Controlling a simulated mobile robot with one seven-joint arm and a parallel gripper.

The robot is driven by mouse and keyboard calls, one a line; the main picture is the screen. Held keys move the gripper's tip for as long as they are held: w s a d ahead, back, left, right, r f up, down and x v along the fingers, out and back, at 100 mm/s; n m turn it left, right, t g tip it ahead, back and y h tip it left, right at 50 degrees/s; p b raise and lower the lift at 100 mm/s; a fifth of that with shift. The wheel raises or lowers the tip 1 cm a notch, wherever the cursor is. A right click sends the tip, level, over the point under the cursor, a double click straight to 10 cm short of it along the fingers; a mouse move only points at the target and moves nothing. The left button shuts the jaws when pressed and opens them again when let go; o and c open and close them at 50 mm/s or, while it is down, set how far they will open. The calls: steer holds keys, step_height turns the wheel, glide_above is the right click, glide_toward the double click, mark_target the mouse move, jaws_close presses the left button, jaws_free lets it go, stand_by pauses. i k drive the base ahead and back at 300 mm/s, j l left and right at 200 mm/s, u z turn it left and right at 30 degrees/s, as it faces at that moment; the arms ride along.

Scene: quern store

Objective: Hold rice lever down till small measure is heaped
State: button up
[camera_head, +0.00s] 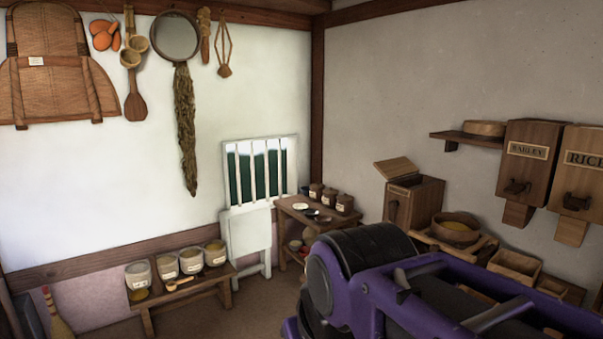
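The wooden RICE dispenser (583,172) hangs on the right wall and is cut off by the right edge of the picture. Its dark lever (576,202) sticks out on the front, above a wooden chute (571,232). Below are a square open wooden box (515,264) and, further right, a smaller wooden box (550,288) partly behind my purple arm. I cannot tell which is the small measure, and no heap of rice shows. My arm fills the lower right; its gripper cannot be made out.
A BARLEY dispenser (527,168) with its own lever hangs left of the rice one. A low bench (187,289) with several pots stands by the left wall. Floor shows at lower centre.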

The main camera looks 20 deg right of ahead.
mark_target(574, 205)
steer(key=z, duration=2.25)
